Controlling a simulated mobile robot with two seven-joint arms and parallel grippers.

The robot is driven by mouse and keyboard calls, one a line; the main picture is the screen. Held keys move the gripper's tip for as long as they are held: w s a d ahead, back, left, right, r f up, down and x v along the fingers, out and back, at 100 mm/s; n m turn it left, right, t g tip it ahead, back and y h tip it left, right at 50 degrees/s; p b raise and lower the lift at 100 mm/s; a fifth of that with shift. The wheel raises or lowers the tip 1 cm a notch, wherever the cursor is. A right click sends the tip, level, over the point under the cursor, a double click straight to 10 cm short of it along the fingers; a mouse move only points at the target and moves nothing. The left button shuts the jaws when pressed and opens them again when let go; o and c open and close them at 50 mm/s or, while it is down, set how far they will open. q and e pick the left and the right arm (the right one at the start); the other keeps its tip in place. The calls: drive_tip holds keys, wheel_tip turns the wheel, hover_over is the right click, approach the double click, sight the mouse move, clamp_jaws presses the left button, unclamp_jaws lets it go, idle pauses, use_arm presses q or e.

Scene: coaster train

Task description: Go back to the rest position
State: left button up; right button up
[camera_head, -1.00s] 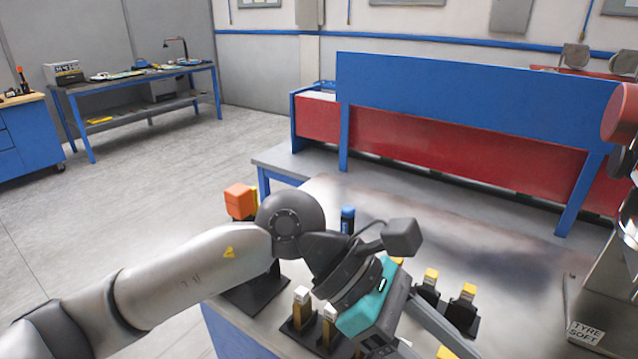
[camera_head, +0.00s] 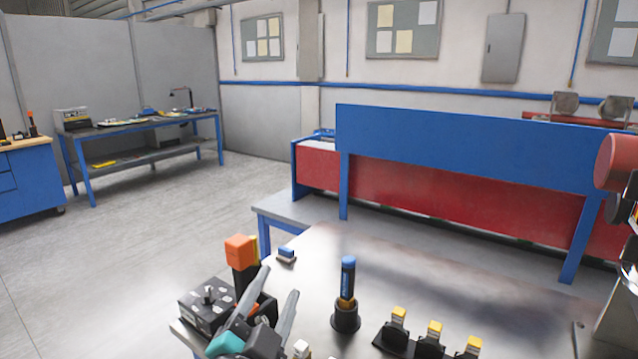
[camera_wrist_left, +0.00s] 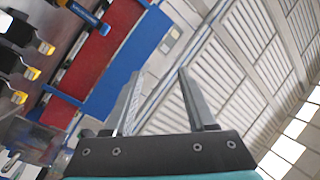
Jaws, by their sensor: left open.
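My left gripper (camera_head: 270,310) is open and empty at the bottom of the head view, its two grey fingers pointing up over the near left part of the metal table (camera_head: 440,270). In the left wrist view its fingers (camera_wrist_left: 160,100) are spread with nothing between them, facing the ceiling and far wall. My right gripper is not in view.
A blue-handled tool (camera_head: 347,280) stands upright in a black holder. Yellow-topped pieces (camera_head: 434,328) stand in black holders at the front. An orange-topped item (camera_head: 240,250) and a black box (camera_head: 207,303) are close to my left gripper. A blue-and-red bench (camera_head: 460,150) stands behind.

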use_arm(q)
drive_tip(key=s+a+f+n+g+y, duration=0.2)
drive_tip(key=a+f, duration=0.1)
drive_tip(key=f, duration=0.3)
drive_tip(key=s+a+f+n+g+y, duration=0.1)
drive_tip(key=s+a+f+n+g, duration=0.15)
drive_tip(key=f, duration=0.25)
drive_tip(key=s+a+f+n+g, duration=0.2)
drive_tip(key=s+f+g, duration=0.3)
drive_tip(key=s+f, duration=0.4)
drive_tip(key=s+a+f+n+g, duration=0.25)
drive_tip(key=s+f+g, duration=0.35)
drive_tip(key=s, duration=0.4)
wheel_tip(320, 180, down, 23)
drive_tip(key=s+b, duration=0.1)
drive_tip(key=b, duration=0.1)
drive_tip(key=s+a+f+g+y+b, duration=0.1)
drive_tip(key=s+a+f+g+b, duration=0.1)
drive_tip(key=s+f, duration=1.3)
drive_tip(key=shift+s+a+f+b, duration=0.25)
drive_tip(key=shift+s+f+b, duration=0.1)
drive_tip(key=shift+f, duration=0.6)
